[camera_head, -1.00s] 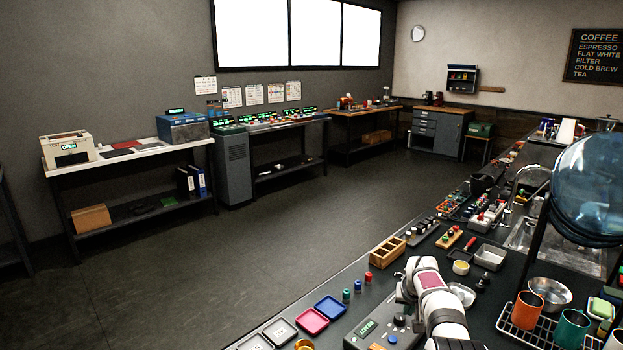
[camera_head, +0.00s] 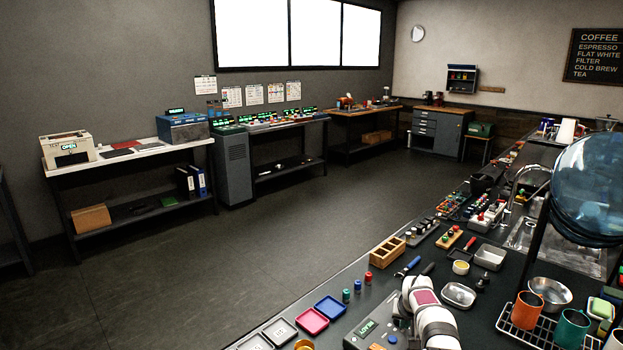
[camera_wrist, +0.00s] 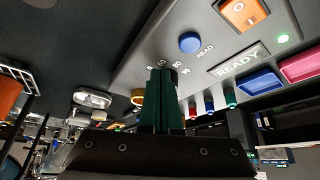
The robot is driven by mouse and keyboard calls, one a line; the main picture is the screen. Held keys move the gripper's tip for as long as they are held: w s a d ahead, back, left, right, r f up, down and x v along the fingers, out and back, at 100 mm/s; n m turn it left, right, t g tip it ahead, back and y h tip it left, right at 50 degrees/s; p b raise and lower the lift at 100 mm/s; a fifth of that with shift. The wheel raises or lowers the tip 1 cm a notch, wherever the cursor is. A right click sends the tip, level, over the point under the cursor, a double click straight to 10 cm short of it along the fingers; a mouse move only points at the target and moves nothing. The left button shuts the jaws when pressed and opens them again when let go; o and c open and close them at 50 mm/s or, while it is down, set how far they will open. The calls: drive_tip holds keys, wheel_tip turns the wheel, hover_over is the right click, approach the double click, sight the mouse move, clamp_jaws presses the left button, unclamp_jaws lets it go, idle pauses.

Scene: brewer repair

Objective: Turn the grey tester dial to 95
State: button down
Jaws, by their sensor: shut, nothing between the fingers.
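The grey tester (camera_head: 360,340) is at the bottom of the head view, partly covered by my arm. In the wrist view its sloped panel (camera_wrist: 150,55) shows a lit READY display (camera_wrist: 238,60), a blue READ button (camera_wrist: 190,42) and an orange switch (camera_wrist: 243,12).
Pink (camera_head: 311,320) and blue (camera_head: 331,307) trays lie beside the tester, with small coloured cylinders behind them. A wooden box (camera_head: 387,251), a metal dish (camera_head: 459,295) and a cup rack (camera_head: 540,335) stand around my arm on the crowded bench.

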drive_tip(key=shift+w+a, duration=0.1)
drive_tip(key=shift+a, duration=0.3)
drive_tip(key=shift+w+a, duration=0.25)
drive_tip(key=shift+a, duration=0.4)
idle(0.4)
